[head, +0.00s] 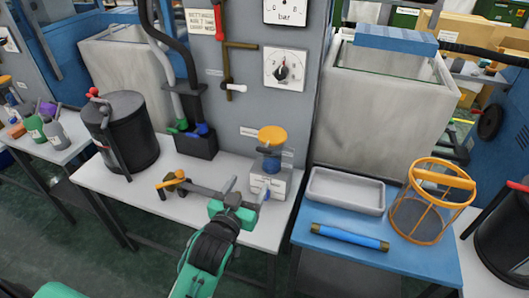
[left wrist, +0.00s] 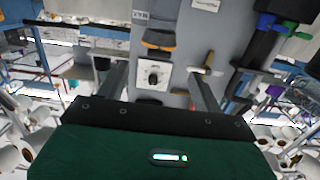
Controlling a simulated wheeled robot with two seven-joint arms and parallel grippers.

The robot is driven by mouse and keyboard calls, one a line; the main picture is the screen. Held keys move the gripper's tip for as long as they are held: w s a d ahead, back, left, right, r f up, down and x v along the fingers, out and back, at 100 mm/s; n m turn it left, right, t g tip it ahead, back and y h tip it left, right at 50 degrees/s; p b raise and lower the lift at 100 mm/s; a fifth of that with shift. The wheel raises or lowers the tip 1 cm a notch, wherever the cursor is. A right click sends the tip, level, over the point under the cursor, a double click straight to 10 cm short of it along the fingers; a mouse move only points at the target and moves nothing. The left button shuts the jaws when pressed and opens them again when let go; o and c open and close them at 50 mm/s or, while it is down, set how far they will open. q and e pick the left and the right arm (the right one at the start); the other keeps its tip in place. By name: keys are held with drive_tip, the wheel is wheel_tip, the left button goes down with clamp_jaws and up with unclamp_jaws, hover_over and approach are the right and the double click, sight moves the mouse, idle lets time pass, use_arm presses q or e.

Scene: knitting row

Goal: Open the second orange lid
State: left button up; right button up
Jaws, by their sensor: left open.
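An orange round lid (head: 272,134) sits on top of a small blue-and-clear unit (head: 271,162) on a pale grey block, on the white table (head: 120,190). My left gripper (head: 247,191) is open in front of this unit, below the lid, with its fingers pointing toward the block. I cannot tell whether a finger touches the block. In the left wrist view the two spread fingers of my left gripper (left wrist: 158,72) have nothing held between them. An orange part (left wrist: 158,40) shows beyond them, and I cannot tell surely whether it is the same lid. My right gripper is out of view.
A black pot (head: 122,130) stands further left. On the right, a blue table (head: 400,258) holds a grey tray (head: 346,190), a blue roll (head: 349,237) and an orange-rimmed basket (head: 430,205).

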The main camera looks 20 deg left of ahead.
sight(263, 150)
use_arm(q)
drive_tip(key=shift+t, duration=0.3)
drive_tip(key=w, duration=0.4)
drive_tip(key=w+r, duration=0.1)
drive_tip(key=w, duration=0.3)
drive_tip(key=w+r+p, duration=0.1)
drive_tip(key=w, duration=0.4)
drive_tip(key=shift+d, duration=0.15)
drive_tip(key=shift+w, duration=0.35)
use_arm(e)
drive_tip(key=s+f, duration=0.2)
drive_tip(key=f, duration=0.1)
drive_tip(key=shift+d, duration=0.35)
use_arm(q)
drive_tip(key=shift+c, duration=0.5)
